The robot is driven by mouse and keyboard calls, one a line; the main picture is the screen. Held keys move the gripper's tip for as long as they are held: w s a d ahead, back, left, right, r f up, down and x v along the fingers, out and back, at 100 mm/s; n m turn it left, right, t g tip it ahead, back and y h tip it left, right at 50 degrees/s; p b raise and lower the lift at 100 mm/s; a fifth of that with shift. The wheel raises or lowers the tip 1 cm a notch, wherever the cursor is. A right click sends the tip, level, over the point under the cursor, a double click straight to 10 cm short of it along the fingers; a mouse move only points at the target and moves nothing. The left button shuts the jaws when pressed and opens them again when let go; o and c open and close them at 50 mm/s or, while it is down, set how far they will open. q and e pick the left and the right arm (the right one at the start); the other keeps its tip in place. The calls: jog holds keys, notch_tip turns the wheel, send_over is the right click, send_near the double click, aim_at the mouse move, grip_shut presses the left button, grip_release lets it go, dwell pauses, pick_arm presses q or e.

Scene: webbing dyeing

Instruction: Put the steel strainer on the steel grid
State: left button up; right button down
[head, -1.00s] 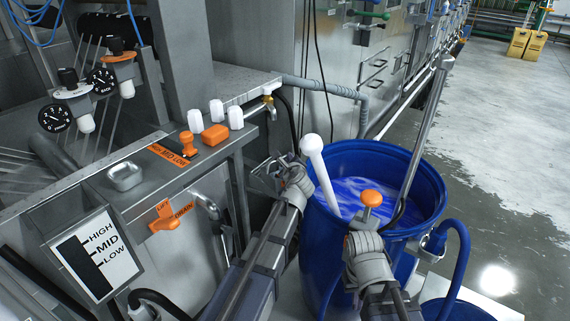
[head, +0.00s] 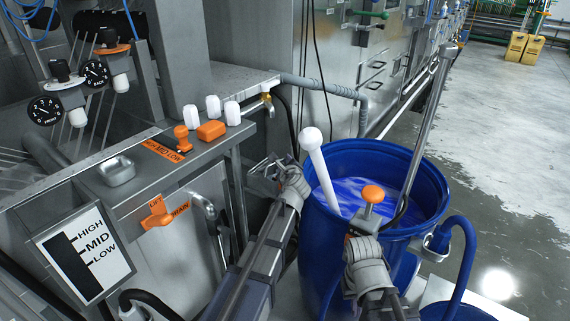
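A small rounded steel vessel (head: 116,171) sits on the steel counter at left; it may be the strainer, but I see no perforations. I cannot make out a distinct steel grid; thin steel rods show inside the machine at far left. My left gripper (head: 268,166) is between the counter and the blue barrel, fingers apart and apparently empty, well right of the vessel. My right gripper (head: 367,219) is at the barrel's front rim, beside or around a stem with an orange knob (head: 372,193). Its fingertips are too unclear to tell whether it grips the stem.
The blue barrel (head: 432,205) holds blue liquid, a white stick (head: 318,165) and a steel pipe (head: 425,130). An orange knob (head: 182,138), an orange block (head: 211,131) and white pieces stand on the counter (head: 128,205). Wet floor lies open at right.

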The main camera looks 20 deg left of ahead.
pick_arm(q)
jog(key=shift+o, duration=0.8)
jog(key=shift+r, duration=0.2)
jog(key=p+v, duration=0.3)
jog(key=v, duration=0.9)
jog(key=shift+p, duration=0.4)
